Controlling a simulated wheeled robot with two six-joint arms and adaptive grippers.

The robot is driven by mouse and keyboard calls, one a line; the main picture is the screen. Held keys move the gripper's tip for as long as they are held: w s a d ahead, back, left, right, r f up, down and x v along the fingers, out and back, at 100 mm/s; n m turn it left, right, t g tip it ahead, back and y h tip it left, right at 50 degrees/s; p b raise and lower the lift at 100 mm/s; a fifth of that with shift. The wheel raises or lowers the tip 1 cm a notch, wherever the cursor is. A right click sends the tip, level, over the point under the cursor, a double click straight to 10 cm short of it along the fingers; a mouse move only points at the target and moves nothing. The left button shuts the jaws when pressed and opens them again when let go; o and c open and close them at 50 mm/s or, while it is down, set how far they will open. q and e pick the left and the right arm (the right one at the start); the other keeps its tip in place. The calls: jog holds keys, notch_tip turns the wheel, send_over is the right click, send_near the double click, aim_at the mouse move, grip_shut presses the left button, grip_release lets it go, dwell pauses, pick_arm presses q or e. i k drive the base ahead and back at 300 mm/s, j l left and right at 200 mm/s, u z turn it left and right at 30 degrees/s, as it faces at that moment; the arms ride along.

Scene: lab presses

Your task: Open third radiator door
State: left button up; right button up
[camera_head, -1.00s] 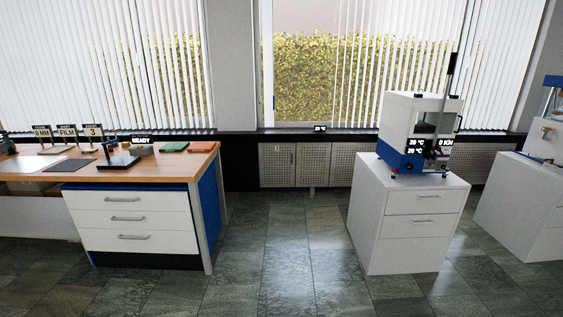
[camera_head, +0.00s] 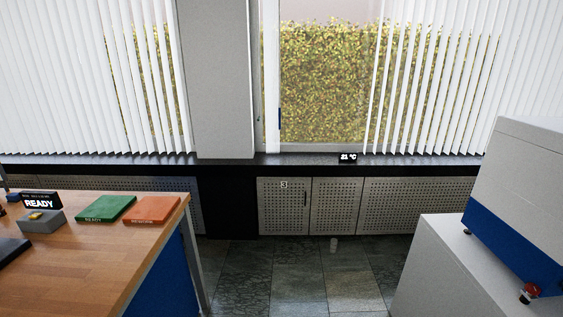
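The radiator cover runs along the wall under the window sill. A perforated radiator door (camera_head: 283,206) with a small label reading 3 and a dark vertical handle (camera_head: 305,198) on its right side stands just right of the black wall section. It looks shut. Another perforated panel (camera_head: 335,206) adjoins it on the right, and a wider one (camera_head: 412,205) follows. Neither of my grippers shows in the head view.
A wooden desk (camera_head: 108,255) stands at the left, with green (camera_head: 105,208) and orange (camera_head: 152,210) pads on it. A white cabinet (camera_head: 445,275) carrying a white and blue press (camera_head: 525,205) stands at the right.

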aim_at(283, 203)
jog(key=i, duration=3.1)
jog(key=i+u, duration=0.4)
jog(key=k+l, duration=0.05)
